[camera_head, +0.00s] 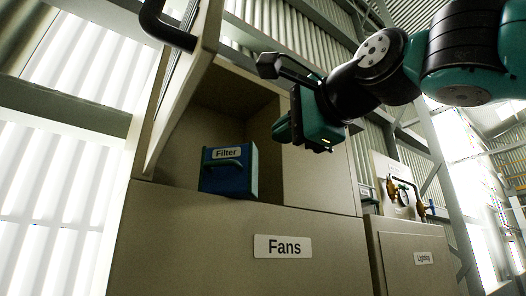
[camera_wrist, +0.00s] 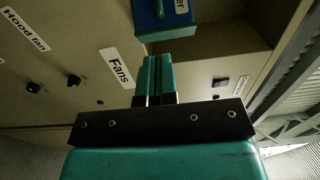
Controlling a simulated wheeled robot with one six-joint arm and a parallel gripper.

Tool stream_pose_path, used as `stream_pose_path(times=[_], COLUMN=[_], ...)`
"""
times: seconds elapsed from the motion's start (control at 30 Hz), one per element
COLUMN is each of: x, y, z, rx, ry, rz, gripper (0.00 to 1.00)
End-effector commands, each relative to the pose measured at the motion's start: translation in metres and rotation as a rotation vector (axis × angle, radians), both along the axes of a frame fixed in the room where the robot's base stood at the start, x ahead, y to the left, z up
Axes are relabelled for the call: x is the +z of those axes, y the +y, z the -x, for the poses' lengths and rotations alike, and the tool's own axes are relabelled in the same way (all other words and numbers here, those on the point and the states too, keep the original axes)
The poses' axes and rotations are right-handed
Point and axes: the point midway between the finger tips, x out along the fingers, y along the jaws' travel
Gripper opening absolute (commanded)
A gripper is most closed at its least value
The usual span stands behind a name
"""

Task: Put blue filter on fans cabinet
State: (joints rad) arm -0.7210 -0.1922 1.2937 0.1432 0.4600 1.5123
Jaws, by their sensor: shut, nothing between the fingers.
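The blue filter (camera_head: 228,170) is a box with a handle and a "Filter" label on its front. It stands upright inside the open compartment of the fans cabinet (camera_head: 210,245), at the left of the opening. In the wrist view the filter (camera_wrist: 165,22) is at the top, just beyond my fingers. My gripper (camera_wrist: 155,60) is shut and empty, its two teal fingers together. In the head view my gripper (camera_head: 282,130) is in front of the opening, to the right of and above the filter, apart from it.
The cabinet door (camera_head: 185,85) with a black handle (camera_head: 165,27) stands open at the left. A "Lighting" cabinet (camera_head: 418,255) is at the right, with gauge and valve fittings (camera_head: 404,192) behind it. Knobs (camera_wrist: 74,80) sit on the cabinet front in the wrist view.

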Motion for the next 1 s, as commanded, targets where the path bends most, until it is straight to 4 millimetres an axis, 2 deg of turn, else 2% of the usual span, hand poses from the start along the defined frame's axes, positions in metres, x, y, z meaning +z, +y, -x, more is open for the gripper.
stream_pose_path(times=[0.4, 0.6, 0.8, 1.0], x=[0.003, 0.002, -0.001, -0.002], y=[0.048, 0.065, 0.073, 0.074], z=[-0.071, -0.097, -0.109, -0.11], rx=[0.0, 0.001, 0.001, 0.002], ry=[0.004, 0.003, 0.002, 0.001], rz=[0.009, 0.008, 0.008, 0.008], gripper=[0.0, 0.0, 0.0, 0.0])
